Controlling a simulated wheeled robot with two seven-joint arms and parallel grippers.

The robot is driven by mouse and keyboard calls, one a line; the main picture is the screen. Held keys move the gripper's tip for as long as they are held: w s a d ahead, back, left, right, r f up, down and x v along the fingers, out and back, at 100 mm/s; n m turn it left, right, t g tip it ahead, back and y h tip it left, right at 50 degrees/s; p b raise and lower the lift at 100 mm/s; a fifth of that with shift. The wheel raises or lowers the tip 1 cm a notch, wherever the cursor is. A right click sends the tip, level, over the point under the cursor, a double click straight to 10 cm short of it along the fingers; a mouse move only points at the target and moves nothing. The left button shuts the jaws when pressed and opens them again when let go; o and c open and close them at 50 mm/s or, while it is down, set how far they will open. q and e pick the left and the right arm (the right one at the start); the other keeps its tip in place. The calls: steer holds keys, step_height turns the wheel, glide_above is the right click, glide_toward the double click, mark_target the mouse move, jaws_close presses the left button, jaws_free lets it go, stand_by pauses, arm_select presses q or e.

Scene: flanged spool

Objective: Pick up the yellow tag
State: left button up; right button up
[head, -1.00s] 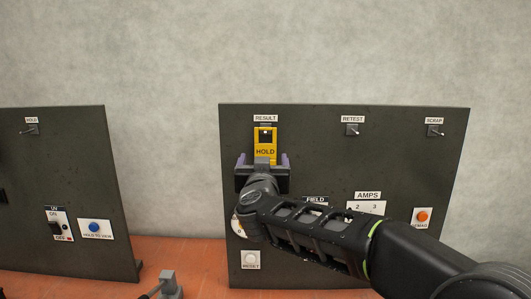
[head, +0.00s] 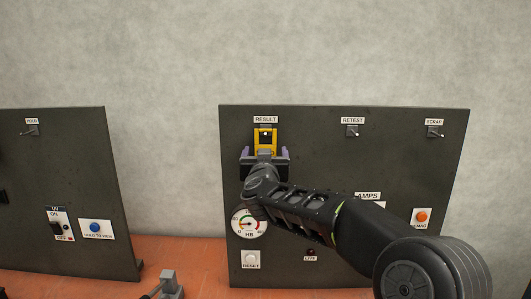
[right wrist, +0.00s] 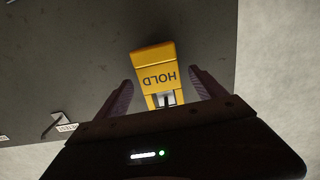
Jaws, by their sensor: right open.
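The yellow tag (head: 265,134) marked HOLD hangs under the RESULT label on the right dark panel; my right gripper hides its lower part in the head view. In the right wrist view the tag (right wrist: 155,70) shows upside down, with a dark slot and a pale peg at one end. My right gripper (head: 265,152) is open. Its two purple-grey fingers (right wrist: 160,88) stand on either side of the tag's slotted end, with a gap to each side; I cannot tell how deep the tag lies between them. My left gripper is not in view.
The right panel (head: 400,165) carries RETEST (head: 352,131) and SCRAP (head: 434,132) toggles, a round gauge (head: 249,223), a RESET button (head: 251,260) and an orange button (head: 422,216). A second panel (head: 60,165) stands left, with a gap between. A grey wall is behind.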

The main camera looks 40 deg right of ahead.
steer(key=shift+w+d, duration=0.15)
stand_by(0.5)
steer(key=c, duration=1.4)
steer(key=shift+r, duration=0.1)
steer(key=shift+c, duration=0.2)
steer(key=r+b+v, duration=0.1)
steer(key=v, duration=1.7)
steer(key=shift+r+b, duration=0.2)
steer(key=shift+b, duration=0.2)
